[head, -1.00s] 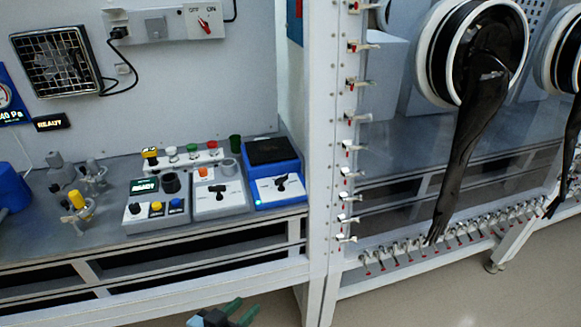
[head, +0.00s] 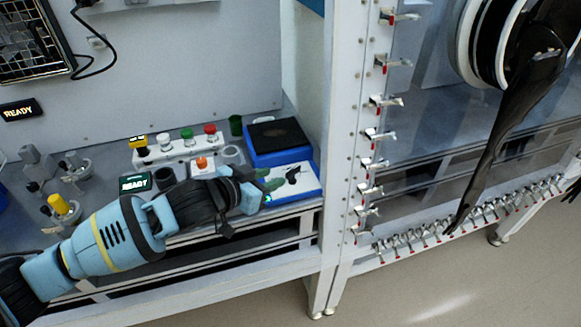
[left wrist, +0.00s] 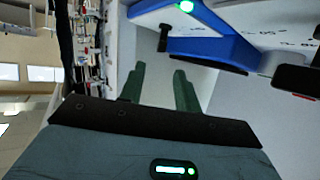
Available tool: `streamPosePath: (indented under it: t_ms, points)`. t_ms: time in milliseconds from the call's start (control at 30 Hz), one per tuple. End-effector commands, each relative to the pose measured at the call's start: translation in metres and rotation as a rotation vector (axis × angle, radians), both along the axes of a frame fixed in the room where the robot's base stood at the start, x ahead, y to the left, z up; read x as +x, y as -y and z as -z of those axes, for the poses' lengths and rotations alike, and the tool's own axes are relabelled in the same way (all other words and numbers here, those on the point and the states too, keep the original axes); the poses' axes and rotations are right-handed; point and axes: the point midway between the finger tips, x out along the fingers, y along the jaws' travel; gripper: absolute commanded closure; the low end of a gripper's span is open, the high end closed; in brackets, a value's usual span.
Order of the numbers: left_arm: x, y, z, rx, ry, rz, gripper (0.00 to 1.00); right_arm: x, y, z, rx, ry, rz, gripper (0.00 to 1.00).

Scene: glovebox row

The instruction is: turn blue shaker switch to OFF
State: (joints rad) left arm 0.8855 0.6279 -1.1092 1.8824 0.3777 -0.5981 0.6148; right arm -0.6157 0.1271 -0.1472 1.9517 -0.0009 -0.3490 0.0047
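The blue shaker (head: 302,199) stands at the right end of the bench, with a black top and a white front panel. Its black switch (head: 293,176) is on that panel; the labels are too small to read in the head view. A green light glows at the panel's left corner. My left gripper (head: 272,180) is just left of the switch, and its green fingers look apart and empty in the left wrist view (left wrist: 158,82). That view also shows the blue shaker body (left wrist: 205,48) beyond the fingertips and a dark handle-like part at right. My right gripper is not in view.
A row of coloured buttons (head: 188,134) and a green cup (head: 236,125) are behind. A white frame post (head: 345,150) rises at right.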

Motion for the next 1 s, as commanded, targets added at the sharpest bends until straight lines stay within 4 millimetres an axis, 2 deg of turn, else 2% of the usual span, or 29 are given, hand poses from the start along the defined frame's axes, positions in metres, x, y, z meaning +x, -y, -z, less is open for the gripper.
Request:
streamPosePath:
  t_ms: [600,1000]
  points:
    - [0.049,0.045,0.028,-0.002,0.001,0.001,0.67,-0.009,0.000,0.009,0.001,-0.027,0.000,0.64]
    - [0.053,0.048,0.029,-0.001,0.003,0.000,0.69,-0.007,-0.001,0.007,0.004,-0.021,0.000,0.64]
